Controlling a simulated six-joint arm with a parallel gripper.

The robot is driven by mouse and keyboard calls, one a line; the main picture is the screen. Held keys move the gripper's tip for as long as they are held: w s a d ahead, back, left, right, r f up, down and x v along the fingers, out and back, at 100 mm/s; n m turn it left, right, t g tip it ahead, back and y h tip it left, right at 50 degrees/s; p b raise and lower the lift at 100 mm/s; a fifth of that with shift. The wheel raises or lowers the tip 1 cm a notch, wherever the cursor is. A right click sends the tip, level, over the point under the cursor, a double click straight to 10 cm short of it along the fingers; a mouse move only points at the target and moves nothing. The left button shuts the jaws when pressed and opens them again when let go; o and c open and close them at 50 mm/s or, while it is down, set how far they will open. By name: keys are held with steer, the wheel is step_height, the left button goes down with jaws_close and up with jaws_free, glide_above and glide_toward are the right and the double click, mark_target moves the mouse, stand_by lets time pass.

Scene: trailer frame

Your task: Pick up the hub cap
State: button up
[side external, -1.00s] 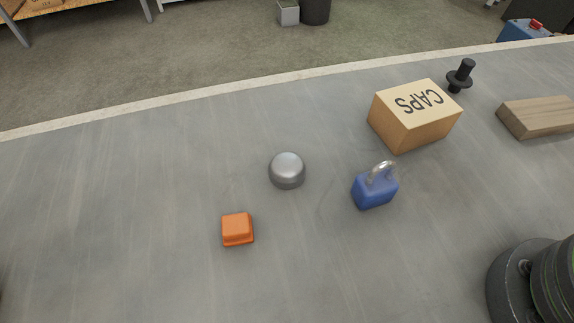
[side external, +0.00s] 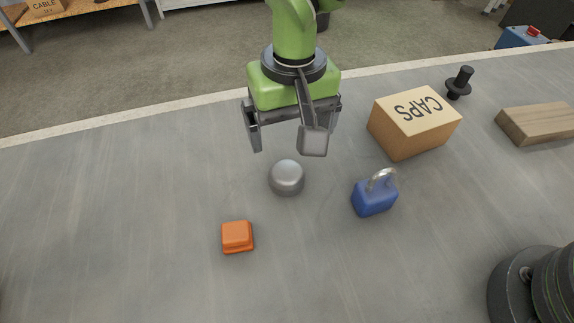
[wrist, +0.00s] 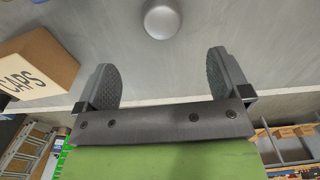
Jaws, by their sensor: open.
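The hub cap (side external: 287,178) is a round, silvery-grey dome lying on the grey surface, near the middle of the side view. It also shows at the top of the wrist view (wrist: 162,19), beyond the fingertips. My gripper (side external: 284,146) is open and empty, just behind and above the hub cap, not touching it. In the wrist view, the two dark, ridged fingers (wrist: 163,62) stand wide apart with the hub cap in line with the gap between them.
A blue padlock (side external: 374,197) stands to the right of the hub cap. An orange block (side external: 237,237) lies to its front left. A CAPS box (side external: 413,122), a black peg (side external: 459,84) and a wooden block (side external: 538,123) sit at the back right. The left of the surface is clear.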

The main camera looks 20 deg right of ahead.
glide_above(288, 172)
steer(key=f, duration=0.5)
steer(key=shift+s+a, duration=0.1)
steer(key=shift+s, duration=0.1)
steer(key=shift+w+f, duration=0.15)
steer(key=shift+f, duration=3)
steer(key=c, duration=1)
